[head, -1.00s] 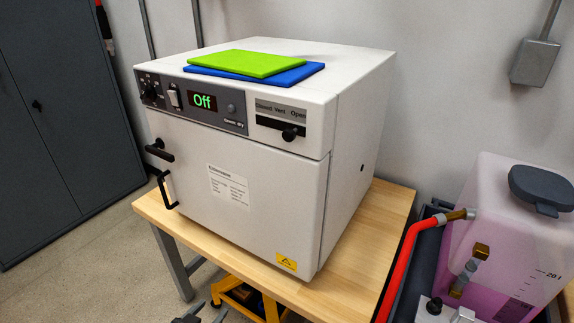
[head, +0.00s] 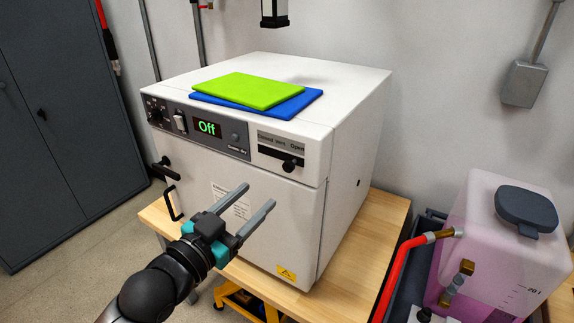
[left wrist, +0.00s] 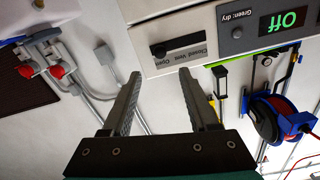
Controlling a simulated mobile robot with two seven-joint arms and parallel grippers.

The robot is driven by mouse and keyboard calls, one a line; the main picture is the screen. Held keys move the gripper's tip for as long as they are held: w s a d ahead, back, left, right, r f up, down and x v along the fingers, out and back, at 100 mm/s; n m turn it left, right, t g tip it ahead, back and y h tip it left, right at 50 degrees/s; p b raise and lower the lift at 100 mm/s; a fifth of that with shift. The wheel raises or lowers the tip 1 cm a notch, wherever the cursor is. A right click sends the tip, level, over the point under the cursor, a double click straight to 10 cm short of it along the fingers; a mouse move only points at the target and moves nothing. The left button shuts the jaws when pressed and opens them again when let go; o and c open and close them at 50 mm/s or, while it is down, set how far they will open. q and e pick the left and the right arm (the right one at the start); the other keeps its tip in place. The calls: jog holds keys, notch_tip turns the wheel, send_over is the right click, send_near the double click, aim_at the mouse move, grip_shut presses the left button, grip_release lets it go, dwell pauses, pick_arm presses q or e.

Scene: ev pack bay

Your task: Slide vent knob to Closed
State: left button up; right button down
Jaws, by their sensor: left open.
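The vent knob (head: 289,165) is a small black knob in a dark horizontal slot on the front of the white oven (head: 358,140). The label (head: 281,142) above reads Closed at left, Vent, Open at right. The knob sits right of the slot's middle, toward Open. It also shows upside down in the left wrist view (left wrist: 158,51), beyond the fingertips. My left gripper (head: 258,195) is open and empty in front of the oven door, below and left of the knob in the head view, apart from it. My right gripper is not in view.
A green board (head: 250,90) and a blue board (head: 300,104) lie on the oven. A black door handle (head: 171,202) juts out at left. The oven stands on a wooden table (head: 345,260). A pink tank (head: 495,250) with a red hose (head: 396,275) stands at right.

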aim_at(286, 169)
pick_arm(q)
jog(key=p+x, duration=0.1)
jog(key=x, duration=1.1)
jog(key=shift+w, duration=0.1)
grip_shut()
dwell(1.2)
